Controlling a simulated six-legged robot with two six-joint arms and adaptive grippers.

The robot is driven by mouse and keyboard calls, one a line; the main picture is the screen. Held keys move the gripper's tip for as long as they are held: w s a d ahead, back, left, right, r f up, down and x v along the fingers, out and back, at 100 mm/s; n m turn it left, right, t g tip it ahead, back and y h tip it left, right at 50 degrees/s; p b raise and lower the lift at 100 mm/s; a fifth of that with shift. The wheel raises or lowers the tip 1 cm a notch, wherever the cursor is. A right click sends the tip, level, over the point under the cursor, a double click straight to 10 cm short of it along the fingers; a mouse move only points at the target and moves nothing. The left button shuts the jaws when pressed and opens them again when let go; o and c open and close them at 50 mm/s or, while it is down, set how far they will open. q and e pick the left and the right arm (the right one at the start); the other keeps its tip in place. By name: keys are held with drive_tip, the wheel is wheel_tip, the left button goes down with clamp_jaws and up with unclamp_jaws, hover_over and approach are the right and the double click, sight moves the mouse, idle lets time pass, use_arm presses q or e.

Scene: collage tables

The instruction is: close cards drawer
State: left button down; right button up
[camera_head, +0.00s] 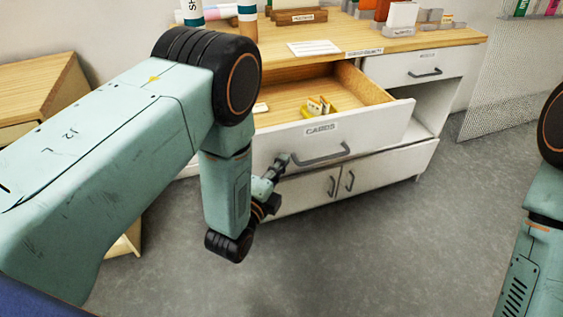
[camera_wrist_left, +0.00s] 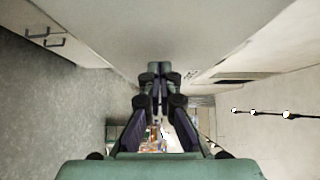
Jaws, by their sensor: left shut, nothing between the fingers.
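The cards drawer (camera_head: 385,122) is pulled open from the white cabinet, with a "CARDS" label and a dark bar handle (camera_head: 320,155) on its front. Inside it lie a small yellow holder with cards (camera_head: 319,107) and a pale card near the left. My left gripper (camera_head: 283,160) is shut and empty, close to the left part of the drawer front, left of the handle. Whether it touches the front cannot be told. In the left wrist view the shut fingers (camera_wrist_left: 160,70) point at a pale flat surface. Of my right arm only links show; its gripper is out of view.
The wooden cabinet top (camera_head: 440,40) carries card holders, bottles and a white paper. A second drawer (camera_head: 420,68) at right is shut. Cabinet doors (camera_head: 345,180) lie below the open drawer. A perforated panel (camera_head: 510,75) stands at right. The grey floor (camera_head: 400,250) in front is clear.

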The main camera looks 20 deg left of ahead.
drive_tip(key=shift+w+a+r, duration=0.1)
drive_tip(key=shift+w+a, duration=0.05)
drive_tip(key=shift+w, duration=0.1)
drive_tip(key=shift+s, duration=0.1)
